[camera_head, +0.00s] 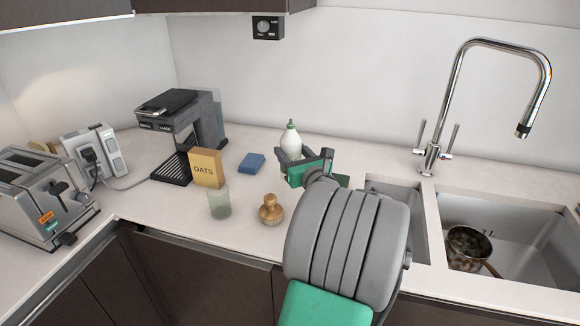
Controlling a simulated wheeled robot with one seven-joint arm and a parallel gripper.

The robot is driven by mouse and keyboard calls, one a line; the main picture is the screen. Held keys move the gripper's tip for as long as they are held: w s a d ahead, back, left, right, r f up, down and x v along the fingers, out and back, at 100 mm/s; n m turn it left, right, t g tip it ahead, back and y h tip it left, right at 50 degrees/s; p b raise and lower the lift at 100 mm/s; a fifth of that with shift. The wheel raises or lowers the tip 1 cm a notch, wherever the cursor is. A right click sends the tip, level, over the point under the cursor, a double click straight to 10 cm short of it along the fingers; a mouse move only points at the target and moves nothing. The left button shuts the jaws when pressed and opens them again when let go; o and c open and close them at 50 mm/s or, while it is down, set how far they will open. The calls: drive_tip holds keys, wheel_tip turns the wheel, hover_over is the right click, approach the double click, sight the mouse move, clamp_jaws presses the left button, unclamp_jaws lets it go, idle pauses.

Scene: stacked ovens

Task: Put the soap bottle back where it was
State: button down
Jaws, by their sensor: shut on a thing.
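The soap bottle (291,142) is white with a green pump top and stands upright at the back of the counter, near the wall. My gripper (293,158) is shut on the bottle around its lower part. The bottle's base is hidden behind the gripper, so I cannot tell whether it touches the counter. My arm covers the counter in front of it and part of the sink edge.
A blue sponge (251,163), a wooden brush (270,209), a glass (219,204) and an oats box (206,168) stand left of my gripper. The coffee machine (181,125) and toaster (43,196) are farther left. The sink (515,222) holds a dirty pot (466,246); the tap (450,90) rises behind.

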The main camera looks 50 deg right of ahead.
drive_tip(key=shift+w+d+f, duration=0.4)
drive_tip(key=shift+w+f, duration=0.15)
drive_tip(key=shift+f, duration=0.25)
wheel_tip(320, 180, down, 4)
drive_tip(key=shift+w+d+r+b, duration=0.15)
drive_tip(key=shift+r+b, duration=0.1)
drive_tip(key=shift+b, duration=0.15)
drive_tip(key=shift+r, duration=0.1)
drive_tip(key=c, duration=0.6)
unclamp_jaws()
drive_tip(key=shift+f, duration=0.2)
drive_tip(key=shift+r, duration=0.2)
drive_tip(key=v, duration=1.2)
drive_tip(key=shift+f, duration=0.1)
